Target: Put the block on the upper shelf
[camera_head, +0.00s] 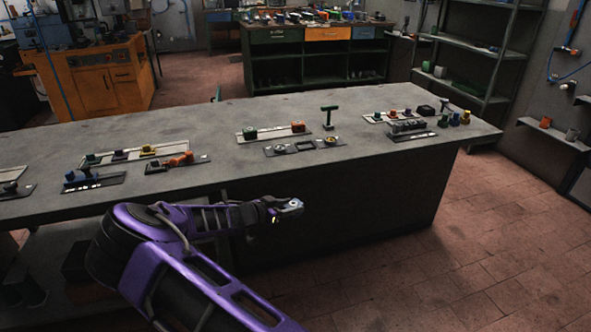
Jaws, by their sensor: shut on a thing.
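My gripper (290,207) is at the end of my purple arm, low in front of the long grey workbench's near edge. It is shut on a small grey thing, mostly hidden by the jaws; I cannot tell whether this is the block. A shelf rack (470,45) with several levels stands at the back right, far from my gripper. Small green and pale blocks (440,72) sit on one of its lower boards. A wall shelf (552,133) at the right holds a small orange block (545,122) and a grey piece. I cannot tell which is the upper shelf.
An orange cabinet (95,80) and a dark green bench (315,55) stand behind. Tiled floor is free at the right.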

